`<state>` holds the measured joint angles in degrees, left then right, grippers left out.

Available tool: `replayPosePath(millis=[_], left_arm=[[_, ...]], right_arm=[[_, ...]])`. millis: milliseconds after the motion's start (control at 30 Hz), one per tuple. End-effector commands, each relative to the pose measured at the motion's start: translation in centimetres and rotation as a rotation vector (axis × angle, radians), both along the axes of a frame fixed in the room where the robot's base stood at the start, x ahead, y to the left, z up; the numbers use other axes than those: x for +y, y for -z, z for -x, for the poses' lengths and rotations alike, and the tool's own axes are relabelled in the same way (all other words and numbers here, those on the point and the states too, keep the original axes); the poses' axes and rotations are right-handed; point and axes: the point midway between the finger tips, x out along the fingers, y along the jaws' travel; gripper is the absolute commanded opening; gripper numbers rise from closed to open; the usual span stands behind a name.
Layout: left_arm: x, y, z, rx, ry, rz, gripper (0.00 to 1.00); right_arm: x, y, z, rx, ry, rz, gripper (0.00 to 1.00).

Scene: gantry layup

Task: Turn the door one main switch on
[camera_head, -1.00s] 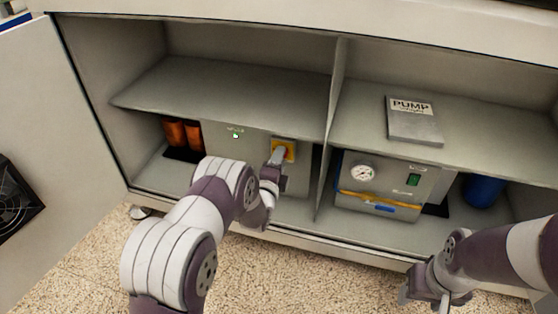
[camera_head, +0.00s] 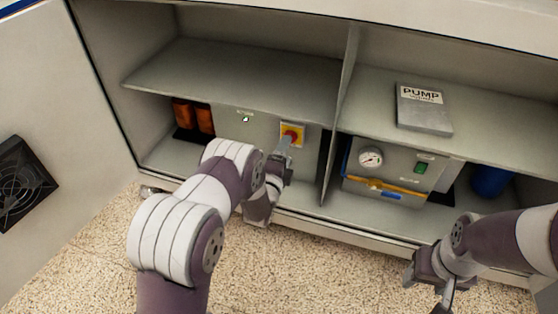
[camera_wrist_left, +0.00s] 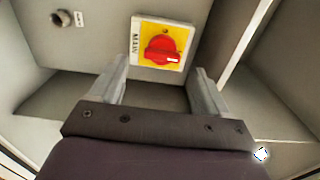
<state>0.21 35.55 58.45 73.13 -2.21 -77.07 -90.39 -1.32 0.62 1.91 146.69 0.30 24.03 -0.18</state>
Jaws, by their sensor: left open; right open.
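The main switch (camera_head: 291,135) is a red rotary knob on a yellow plate, on the grey box (camera_head: 247,124) in the cabinet's lower left bay. In the left wrist view the red knob (camera_wrist_left: 162,49) shows close up, with the word MAIN beside it. My left gripper (camera_head: 284,147) is just in front of the switch, its fingers pointing at it. In the left wrist view its two fingers (camera_wrist_left: 158,84) are apart with nothing between them, and the knob lies beyond their tips. I cannot tell whether they touch the plate. My right gripper (camera_head: 428,287) is open and empty, low at the right.
An open door (camera_head: 45,110) with a fan grille stands at the left. A divider (camera_head: 341,120) separates the switch bay from the pump unit (camera_head: 388,170) with its gauge. A PUMP manual (camera_head: 424,109) lies on the shelf above. Orange cylinders (camera_head: 194,115) stand left of the box.

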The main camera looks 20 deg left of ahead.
Motion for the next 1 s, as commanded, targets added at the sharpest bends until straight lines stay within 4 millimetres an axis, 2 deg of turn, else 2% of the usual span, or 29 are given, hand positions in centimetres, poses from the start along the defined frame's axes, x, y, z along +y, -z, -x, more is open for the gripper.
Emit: replayPosePath(millis=[33,100,300,400,1000], left_arm=[[0.1,-0.8,1.4,0.006,0.0,0.0,0.77],[0.1,-0.8,3.4,0.006,-0.001,0.0,0.77],[0.3,-0.4,7.9,0.005,0.0,0.0,0.77],[0.3,-0.3,9.1,0.003,0.0,0.0,0.77],[0.3,0.0,9.5,0.006,0.0,0.03,0.77]], right_arm=[[0.0,-1.6,0.0,0.0,0.0,0.0,0.57],[0.0,-2.6,0.0,-0.001,0.0,0.0,0.57],[0.0,-4.2,0.0,0.0,0.0,0.0,0.57],[0.0,-4.5,0.0,0.0,0.0,0.0,0.57],[0.0,-4.4,0.0,0.0,0.0,0.0,0.57]])
